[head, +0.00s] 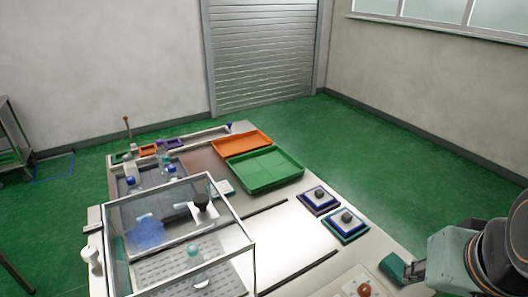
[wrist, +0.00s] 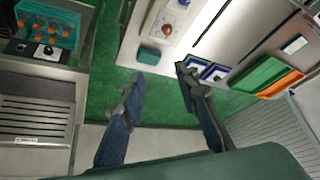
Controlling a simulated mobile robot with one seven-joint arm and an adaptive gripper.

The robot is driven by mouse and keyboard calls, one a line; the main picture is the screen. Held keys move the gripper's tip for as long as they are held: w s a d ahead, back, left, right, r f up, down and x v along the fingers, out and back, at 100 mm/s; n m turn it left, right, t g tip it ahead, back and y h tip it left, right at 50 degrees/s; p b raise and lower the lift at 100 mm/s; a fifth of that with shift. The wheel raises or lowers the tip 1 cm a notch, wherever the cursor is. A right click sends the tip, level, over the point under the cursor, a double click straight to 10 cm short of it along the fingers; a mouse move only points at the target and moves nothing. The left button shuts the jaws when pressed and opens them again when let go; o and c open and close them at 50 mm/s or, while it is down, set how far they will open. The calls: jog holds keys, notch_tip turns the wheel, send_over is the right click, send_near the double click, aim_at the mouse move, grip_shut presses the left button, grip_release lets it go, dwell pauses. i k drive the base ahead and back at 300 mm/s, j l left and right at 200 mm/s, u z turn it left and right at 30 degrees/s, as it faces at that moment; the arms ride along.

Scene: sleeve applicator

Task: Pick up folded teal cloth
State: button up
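The folded teal cloth (head: 392,267) is a small dark teal block at the table's right front edge in the head view. In the wrist view the cloth (wrist: 149,56) lies at the edge of the pale table, ahead of the fingertips and between their lines. My gripper (wrist: 157,76) is open and empty, its two dark fingers well apart, with green floor showing between them. In the head view only a dark part of my gripper (head: 415,271) shows close to the cloth at lower right; whether they touch cannot be told.
A pale board with a brown knob (head: 364,289) lies beside the cloth. Two stacked blue-and-white pads with dark knobs (head: 347,217) sit farther back. Green (head: 264,171) and orange (head: 240,143) trays stand behind. A clear glass enclosure (head: 180,240) stands at left.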

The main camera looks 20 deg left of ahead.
aim_at(392, 263)
jog(key=u, duration=1.6)
jog(key=z, duration=1.55)
jog(key=l+z, duration=0.3)
jog(key=i+l+z, duration=0.1)
jog(key=l, duration=0.45)
jog(key=i+u, duration=0.3)
jog(key=i, duration=0.2)
